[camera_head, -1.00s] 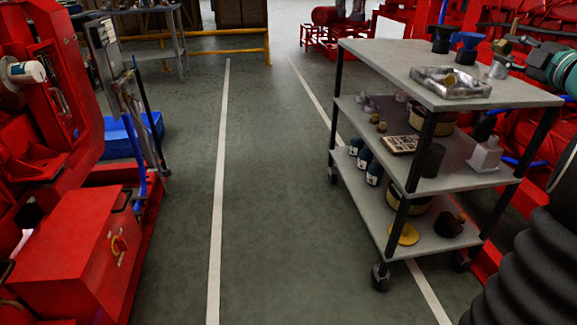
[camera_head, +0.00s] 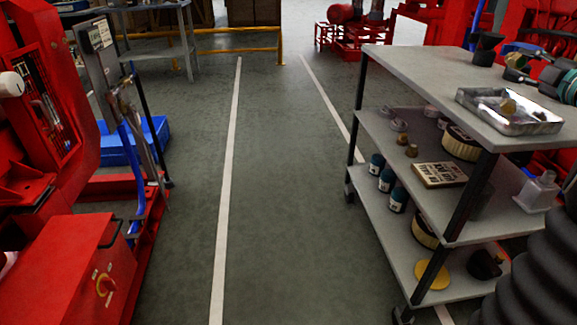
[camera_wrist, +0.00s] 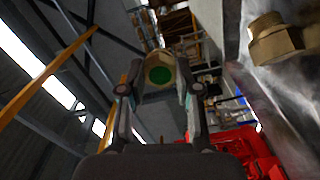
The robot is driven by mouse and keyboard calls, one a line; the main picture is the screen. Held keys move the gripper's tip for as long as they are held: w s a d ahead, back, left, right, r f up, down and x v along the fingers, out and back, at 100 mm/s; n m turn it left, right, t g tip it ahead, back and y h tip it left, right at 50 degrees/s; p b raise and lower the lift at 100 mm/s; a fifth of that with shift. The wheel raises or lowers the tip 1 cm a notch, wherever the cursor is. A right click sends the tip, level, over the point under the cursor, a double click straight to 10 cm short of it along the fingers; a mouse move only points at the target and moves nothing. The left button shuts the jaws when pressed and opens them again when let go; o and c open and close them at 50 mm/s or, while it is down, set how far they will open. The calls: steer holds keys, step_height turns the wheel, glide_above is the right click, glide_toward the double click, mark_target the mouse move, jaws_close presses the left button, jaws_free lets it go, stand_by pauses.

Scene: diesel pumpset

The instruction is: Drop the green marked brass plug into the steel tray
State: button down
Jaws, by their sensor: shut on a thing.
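My gripper (camera_head: 520,67) is shut on a brass plug (camera_head: 514,63) above the far part of the trolley's top shelf. In the wrist view the plug's round green-marked end (camera_wrist: 159,74) shows between the two fingers (camera_wrist: 159,95). The shallow steel tray (camera_head: 535,126) lies on the top shelf, nearer the camera than the held plug. Another brass piece (camera_head: 507,106) sits in the tray. A hexagonal brass piece also shows large at the right of the wrist view (camera_wrist: 277,42). The gap between held plug and tray is hard to judge.
The grey trolley (camera_head: 420,72) has lower shelves with bottles, filters and a boxed part (camera_head: 440,174). A black funnel (camera_head: 487,47) stands near the gripper. A red machine (camera_head: 75,260) is on the left. The marked floor lane (camera_head: 285,200) between is clear.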

steer(key=shift+f+b, duration=0.6)
steer(key=shift+f, duration=0.95)
steer(key=c, duration=0.7)
jaws_free()
steer(key=shift+s, duration=0.15)
steer(key=s, duration=1.1)
steer(key=shift+s+d, duration=0.35)
steer(key=shift+d, duration=0.05)
steer(key=shift+w, duration=0.1)
